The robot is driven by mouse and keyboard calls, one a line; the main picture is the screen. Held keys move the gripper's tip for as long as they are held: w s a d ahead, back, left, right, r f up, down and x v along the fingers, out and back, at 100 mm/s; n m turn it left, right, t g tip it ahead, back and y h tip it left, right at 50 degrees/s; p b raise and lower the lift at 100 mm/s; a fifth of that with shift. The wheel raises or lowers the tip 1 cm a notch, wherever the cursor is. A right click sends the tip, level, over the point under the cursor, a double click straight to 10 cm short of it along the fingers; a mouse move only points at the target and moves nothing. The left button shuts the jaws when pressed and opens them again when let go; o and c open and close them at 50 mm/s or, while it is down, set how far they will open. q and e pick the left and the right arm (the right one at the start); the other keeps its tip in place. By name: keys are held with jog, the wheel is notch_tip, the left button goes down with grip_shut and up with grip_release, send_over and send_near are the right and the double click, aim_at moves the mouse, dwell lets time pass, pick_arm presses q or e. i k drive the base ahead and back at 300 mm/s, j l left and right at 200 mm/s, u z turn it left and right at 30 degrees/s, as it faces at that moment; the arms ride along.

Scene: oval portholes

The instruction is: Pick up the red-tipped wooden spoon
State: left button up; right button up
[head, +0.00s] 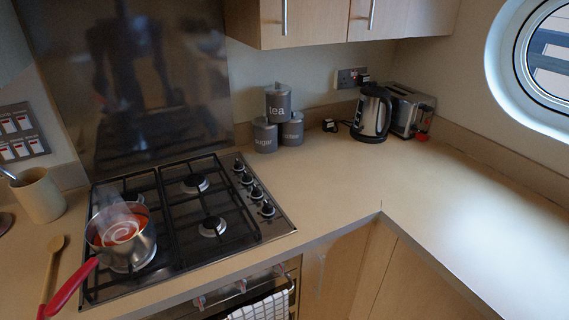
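A wooden spoon (50,268) lies on the worktop at the far left, left of the hob. Its bowl points away from me and its handle runs down toward the bottom edge of the picture. A bit of red shows at the near end of the handle, close to the pan's red handle; the two overlap or nearly touch there in the picture. Neither of my grippers is in view.
A steaming steel saucepan (143,248) with red contents stands on the gas hob (228,225), its red handle (75,283) sticking out beside the spoon. A beige pot (38,196) stands behind the spoon. Canisters, kettle (372,113) and toaster stand farther back. The right worktop (450,200) is clear.

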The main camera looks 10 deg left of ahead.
aim_at(55, 245)
jog(key=u, duration=1.85)
